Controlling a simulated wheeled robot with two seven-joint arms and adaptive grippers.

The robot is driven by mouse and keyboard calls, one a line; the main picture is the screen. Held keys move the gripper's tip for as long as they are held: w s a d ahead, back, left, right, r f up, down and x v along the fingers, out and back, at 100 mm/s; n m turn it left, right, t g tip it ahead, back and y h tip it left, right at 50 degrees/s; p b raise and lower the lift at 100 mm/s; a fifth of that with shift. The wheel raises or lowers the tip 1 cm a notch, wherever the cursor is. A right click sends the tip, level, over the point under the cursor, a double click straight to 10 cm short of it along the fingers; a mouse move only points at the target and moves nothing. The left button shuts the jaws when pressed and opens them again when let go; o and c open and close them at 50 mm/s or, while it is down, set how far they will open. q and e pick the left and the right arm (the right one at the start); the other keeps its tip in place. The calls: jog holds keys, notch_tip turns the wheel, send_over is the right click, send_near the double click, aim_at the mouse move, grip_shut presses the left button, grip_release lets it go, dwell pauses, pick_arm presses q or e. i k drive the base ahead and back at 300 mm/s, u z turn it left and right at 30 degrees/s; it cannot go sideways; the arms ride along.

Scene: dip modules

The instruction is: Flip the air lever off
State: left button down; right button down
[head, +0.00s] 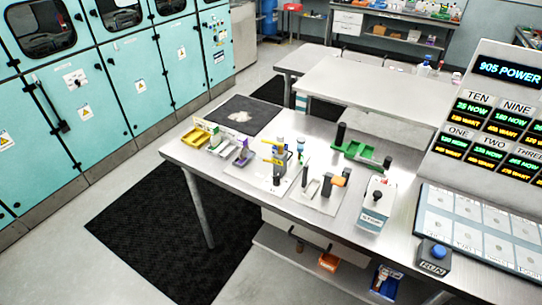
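No lever in the head view can be clearly read as the air lever. A white box (372,211) with a small dark knob or lever on top and a blurred label stands at the right of the steel table (250,192). A small fixture with yellow parts (277,157) stands upright on a pale plate near the table's middle. Right of it, another plate carries an orange-topped dark post (339,181) and a dark upright post (305,176). Neither of my grippers shows in this view.
Yellow trays (196,136) and a dark mat (238,115) lie at the table's left. A green fixture (360,154) is at the back. A display panel (490,130) and blue-buttoned box (434,258) stand right.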

aim_at(280, 145)
jog(key=z, duration=0.6)
jog(key=i, duration=0.85)
jog(key=z, duration=0.25)
